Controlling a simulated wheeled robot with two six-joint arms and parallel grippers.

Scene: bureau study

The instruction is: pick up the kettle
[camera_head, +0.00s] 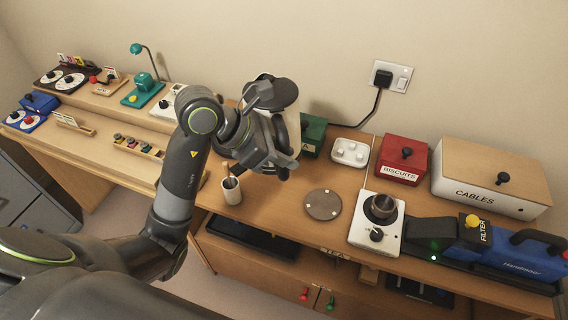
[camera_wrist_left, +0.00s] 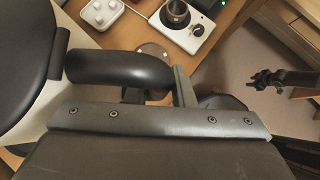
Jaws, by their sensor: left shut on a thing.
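The kettle has a cream body (camera_head: 293,128) and a black lid, and shows partly behind my left gripper (camera_head: 284,165) in the head view. In the left wrist view its black handle (camera_wrist_left: 105,66) runs between the fingers of my left gripper (camera_wrist_left: 158,92), with the dark lid at the left edge. My left gripper is shut on the handle. The kettle appears to be held above the desk; its underside is hidden. A dark claw at the right of the wrist view looks like my right gripper (camera_wrist_left: 280,78); its jaw opening is unclear.
A round brown disc (camera_head: 322,205) lies flat on the desk (camera_head: 275,213). A white appliance with a metal cup (camera_head: 378,228), a red biscuits box (camera_head: 402,160) and a cables box (camera_head: 490,180) stand to the right.

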